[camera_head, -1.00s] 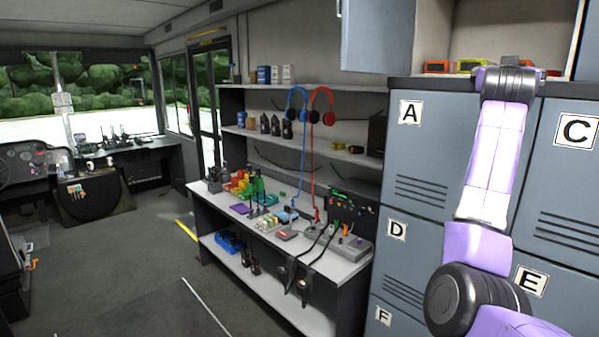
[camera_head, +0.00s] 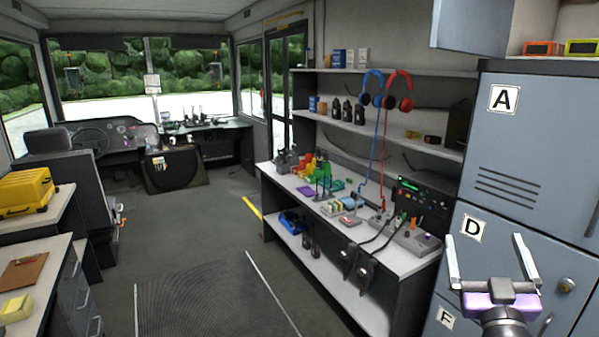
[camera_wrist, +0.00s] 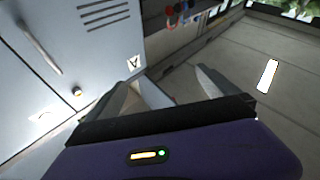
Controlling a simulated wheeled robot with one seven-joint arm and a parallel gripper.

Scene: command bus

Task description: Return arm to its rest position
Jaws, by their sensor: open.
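My gripper (camera_head: 490,262) is at the lower right of the head view, in front of the lockers. Its two pale fingers stand apart and point up, with nothing between them. Its purple body shows below the fingers, and the rest of my arm is mostly out of the frame.
Grey lockers (camera_head: 540,150) marked A, D and F stand close behind my gripper. A bench (camera_head: 385,250) with radios and tools runs along the wall. Left are a counter with a clipboard (camera_head: 22,270) and a yellow case (camera_head: 25,190). The aisle floor (camera_head: 215,225) is clear.

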